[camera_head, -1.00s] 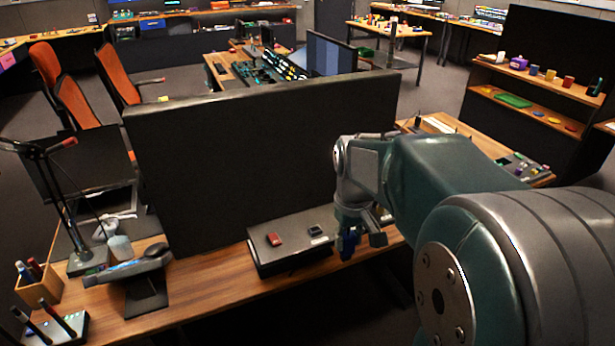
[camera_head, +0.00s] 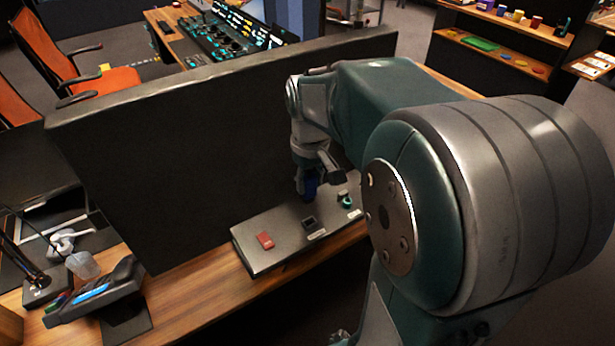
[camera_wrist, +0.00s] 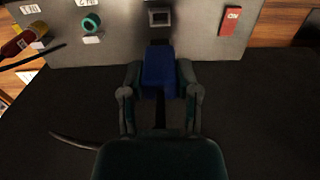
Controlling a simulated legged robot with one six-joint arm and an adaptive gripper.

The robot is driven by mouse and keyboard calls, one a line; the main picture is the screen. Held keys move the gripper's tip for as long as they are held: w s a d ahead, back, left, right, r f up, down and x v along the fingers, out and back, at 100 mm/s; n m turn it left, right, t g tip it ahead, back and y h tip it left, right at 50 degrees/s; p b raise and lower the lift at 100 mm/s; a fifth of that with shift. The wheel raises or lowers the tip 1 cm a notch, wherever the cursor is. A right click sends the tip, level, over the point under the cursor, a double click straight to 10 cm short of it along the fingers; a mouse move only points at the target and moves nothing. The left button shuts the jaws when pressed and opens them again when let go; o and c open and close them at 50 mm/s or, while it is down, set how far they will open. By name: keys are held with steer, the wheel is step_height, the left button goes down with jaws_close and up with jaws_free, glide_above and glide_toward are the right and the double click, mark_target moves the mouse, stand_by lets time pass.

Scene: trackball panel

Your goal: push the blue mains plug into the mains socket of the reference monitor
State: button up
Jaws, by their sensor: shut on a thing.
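The blue mains plug (camera_head: 309,188) is held by my gripper (camera_head: 307,182), above the back part of a grey panel box (camera_head: 270,258). In the wrist view the blue plug (camera_wrist: 158,70) sits between the two fingers of my gripper (camera_wrist: 160,78), which is shut on it. The dark square mains socket (camera_head: 309,222) is on the panel's face. In the wrist view the socket (camera_wrist: 159,17) shows just beyond the plug, nearly in line with it. Plug and socket look apart; the plug's front end is not clearly seen.
A red ON switch (camera_wrist: 231,19) and a teal round connector (camera_wrist: 91,23) flank the socket. A red-and-yellow connector (camera_wrist: 24,40) lies left in the wrist view. A large dark upright screen (camera_head: 200,160) stands behind the panel.

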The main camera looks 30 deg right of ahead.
mark_target(310, 179)
steer(key=shift+s, duration=0.2)
steer(key=shift+f, duration=2.9)
steer(key=shift+f, duration=1.25)
steer(key=o, duration=1.1)
step_height(310, 179, up, 12)
steer(key=shift+f, duration=0.1)
steer(key=shift+a, duration=0.1)
